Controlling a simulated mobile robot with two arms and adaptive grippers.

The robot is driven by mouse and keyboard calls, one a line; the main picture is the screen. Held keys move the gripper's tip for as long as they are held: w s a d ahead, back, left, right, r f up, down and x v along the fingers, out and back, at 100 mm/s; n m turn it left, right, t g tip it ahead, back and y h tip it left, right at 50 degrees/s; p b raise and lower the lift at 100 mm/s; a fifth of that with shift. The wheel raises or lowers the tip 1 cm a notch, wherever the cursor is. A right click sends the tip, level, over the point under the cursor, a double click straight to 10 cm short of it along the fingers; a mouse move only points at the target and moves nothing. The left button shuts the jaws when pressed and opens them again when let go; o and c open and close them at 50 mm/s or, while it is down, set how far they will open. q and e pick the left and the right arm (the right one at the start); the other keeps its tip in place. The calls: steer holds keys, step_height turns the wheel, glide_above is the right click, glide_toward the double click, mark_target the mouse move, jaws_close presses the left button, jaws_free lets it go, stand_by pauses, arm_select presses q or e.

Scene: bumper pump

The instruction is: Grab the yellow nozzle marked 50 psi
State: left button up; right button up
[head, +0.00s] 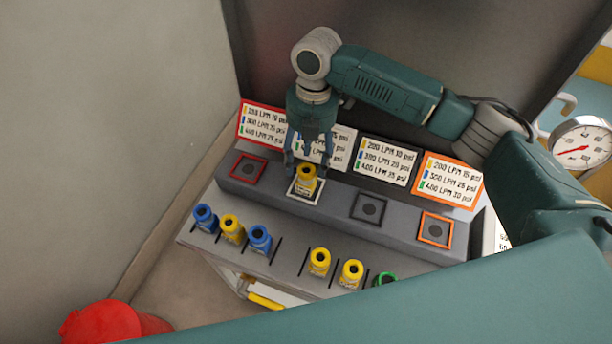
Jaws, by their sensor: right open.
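My right gripper (306,167) points down over the white-outlined square, its fingers open. A yellow nozzle (306,181) stands upright on that square, between and just below the fingertips; I cannot tell whether they touch it. Other yellow nozzles stand in the lower front row: one between two blue nozzles at the left (232,229), and two towards the right, one (319,262) beside the other (351,273). Any psi markings on the nozzles are too small to read. My left gripper is not in view.
A blue nozzle (205,217), another blue one (260,239) and a green one (385,279) share the front row. Red (248,169), black (369,207) and orange (435,230) squares are empty. Label cards stand behind. A gauge (580,147) is at right, a red object (100,323) lower left.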

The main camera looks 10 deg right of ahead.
mark_target(307, 169)
steer(key=f, duration=0.1)
steer(key=f+p, duration=0.1)
steer(key=f, duration=0.1)
steer(key=shift+s+f, duration=0.2)
steer(key=shift+s, duration=0.15)
steer(key=shift+a+f, duration=0.1)
steer(key=shift+f, duration=0.25)
steer(key=shift+w, duration=0.1)
steer(key=shift+c, duration=1)
steer(key=c, duration=0.4)
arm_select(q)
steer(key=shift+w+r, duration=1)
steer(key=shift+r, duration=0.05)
arm_select(e)
jaws_close()
